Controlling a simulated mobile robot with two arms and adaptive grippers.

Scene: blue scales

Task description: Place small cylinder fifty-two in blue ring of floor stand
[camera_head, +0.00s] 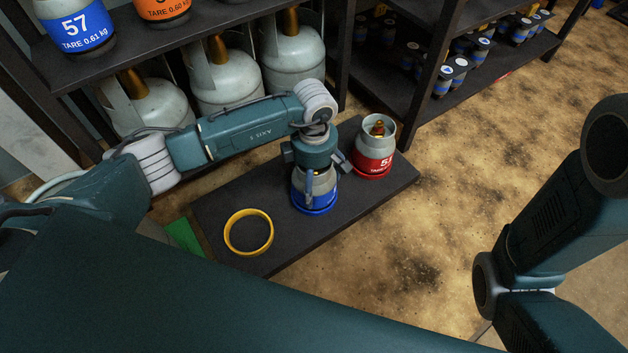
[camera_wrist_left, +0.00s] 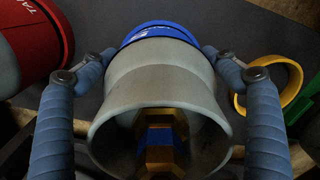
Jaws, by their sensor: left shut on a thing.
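My left gripper (camera_head: 318,178) points down and is shut on a small grey cylinder (camera_head: 301,189) with a blue label, on the floor stand (camera_head: 245,205). Its number is not readable. In the left wrist view the cylinder (camera_wrist_left: 160,82) stands between both fingers, its collar open toward me and its valve (camera_wrist_left: 158,140) inside. A blue ring (camera_head: 316,210) shows around the foot of the cylinder; I cannot tell whether the cylinder rests fully in it. My right gripper is out of view.
A red-labelled cylinder (camera_head: 374,148) stands at the right of the stand. An empty yellow ring (camera_head: 248,252) lies at the left, with a green piece (camera_head: 185,236) beside it. Shelves with large cylinders (camera_head: 218,78) are behind. The floor at the right is clear.

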